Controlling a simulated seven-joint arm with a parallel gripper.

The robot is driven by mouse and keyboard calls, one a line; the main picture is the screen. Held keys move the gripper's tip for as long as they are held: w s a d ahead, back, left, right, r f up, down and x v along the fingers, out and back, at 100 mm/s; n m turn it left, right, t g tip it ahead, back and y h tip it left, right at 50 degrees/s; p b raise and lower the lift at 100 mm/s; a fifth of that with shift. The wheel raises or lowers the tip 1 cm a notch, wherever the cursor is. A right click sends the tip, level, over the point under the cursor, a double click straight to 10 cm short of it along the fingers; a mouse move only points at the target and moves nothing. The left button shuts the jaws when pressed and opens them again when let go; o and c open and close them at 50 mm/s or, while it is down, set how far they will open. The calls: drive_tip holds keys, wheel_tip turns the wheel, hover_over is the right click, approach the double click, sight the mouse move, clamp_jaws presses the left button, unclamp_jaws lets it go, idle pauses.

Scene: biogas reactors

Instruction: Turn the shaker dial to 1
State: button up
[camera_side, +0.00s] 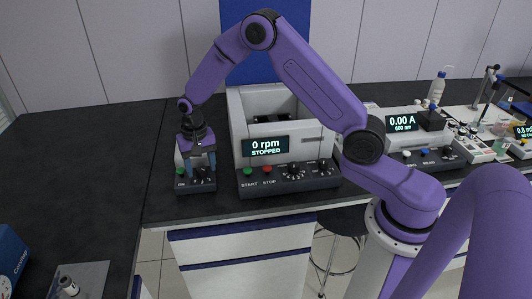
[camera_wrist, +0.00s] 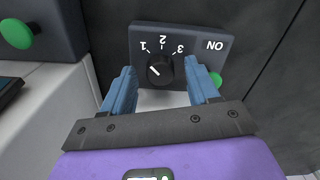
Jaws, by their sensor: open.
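The shaker dial (camera_wrist: 160,69) is a black knob on a dark grey panel, with 1, 2 and 3 appearing upside down in the wrist view. Its white mark points to the upper left, on the side of the 1; I cannot tell whether it lines up exactly. My gripper (camera_wrist: 162,68) is open, with one blue finger on each side of the knob and gaps visible. In the side view my gripper (camera_side: 199,166) is at the front of the small shaker (camera_side: 195,187), and its fingers partly hide the dial.
A green ON button (camera_wrist: 215,78) is beside the right finger. A larger machine (camera_side: 285,180) reading "0 rpm STOPPED" stands right of the shaker, with START and STOP buttons and two dials.

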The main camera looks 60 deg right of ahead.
sight(201, 169)
drive_tip(key=m, duration=0.2)
drive_tip(key=shift+m, duration=0.3)
wheel_tip(201, 169, up, 17)
drive_tip(key=s+a+n, duration=0.1)
drive_tip(key=s+n, duration=0.6)
drive_tip(key=s, duration=0.5)
drive_tip(key=s+a+n, duration=0.2)
drive_tip(key=s+n, duration=0.5)
drive_tip(key=s, duration=0.6)
drive_tip(key=shift+a+r, duration=0.15)
drive_tip(key=shift+a, duration=0.1)
drive_tip(key=shift+s, duration=0.1)
drive_tip(key=s+d+f+n, duration=0.1)
drive_tip(key=s+d+n, duration=0.1)
drive_tip(key=s, duration=0.4)
drive_tip(key=s+d+f+n, duration=0.1)
drive_tip(key=s+d+n, duration=0.2)
drive_tip(key=s+n, duration=0.2)
drive_tip(key=shift+s+d+f, duration=0.15)
drive_tip(key=shift+s+f, duration=0.15)
drive_tip(key=shift+s, duration=0.15)
